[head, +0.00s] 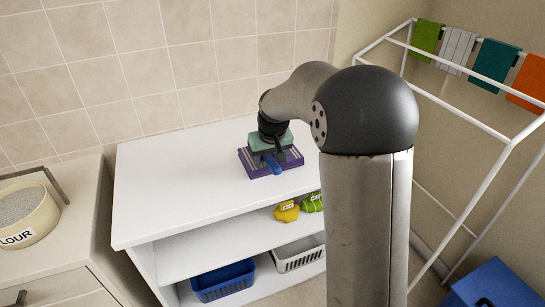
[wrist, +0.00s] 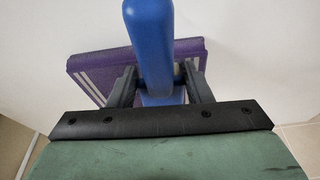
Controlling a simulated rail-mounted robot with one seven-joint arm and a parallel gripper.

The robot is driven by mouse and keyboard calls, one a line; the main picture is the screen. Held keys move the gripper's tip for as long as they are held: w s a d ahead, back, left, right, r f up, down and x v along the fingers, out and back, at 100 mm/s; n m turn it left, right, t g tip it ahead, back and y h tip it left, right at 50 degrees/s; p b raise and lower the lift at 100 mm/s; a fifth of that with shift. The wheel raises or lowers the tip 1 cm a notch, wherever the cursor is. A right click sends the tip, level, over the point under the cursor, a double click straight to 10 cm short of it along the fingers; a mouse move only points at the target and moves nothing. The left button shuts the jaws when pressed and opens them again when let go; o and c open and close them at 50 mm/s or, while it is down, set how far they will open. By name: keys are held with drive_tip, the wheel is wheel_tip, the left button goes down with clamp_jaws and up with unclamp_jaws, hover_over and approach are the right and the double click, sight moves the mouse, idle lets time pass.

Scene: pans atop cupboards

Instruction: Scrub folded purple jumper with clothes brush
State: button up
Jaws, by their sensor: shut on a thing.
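The folded purple jumper (head: 252,165) lies flat on the white worktop, with pale stripes on it. It also shows in the wrist view (wrist: 92,66), behind the fingers. My gripper (head: 272,158) is over the jumper. In the wrist view my gripper (wrist: 158,85) is shut on the blue handle of the clothes brush (wrist: 150,40). The blue brush (head: 276,169) also shows in the head view at the jumper's front. The brush's bristle side is hidden, so I cannot tell whether it touches the jumper.
Yellow (head: 287,212) and green (head: 312,202) items sit on the shelf below, with a blue basket (head: 223,281) and a white basket (head: 298,254) lower down. A flour bin (head: 25,215) stands left. A drying rack (head: 470,115) stands right. The worktop's left part is clear.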

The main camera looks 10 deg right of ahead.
drive_tip(key=shift+r, duration=0.1)
drive_tip(key=shift+r+p, duration=1.75)
drive_tip(key=shift+r, duration=0.75)
drive_tip(key=s+r+m, duration=0.1)
drive_tip(key=s+r, duration=0.5)
drive_tip(key=r, duration=0.2)
drive_tip(key=shift+s+a+r, duration=0.15)
drive_tip(key=shift+s, duration=0.25)
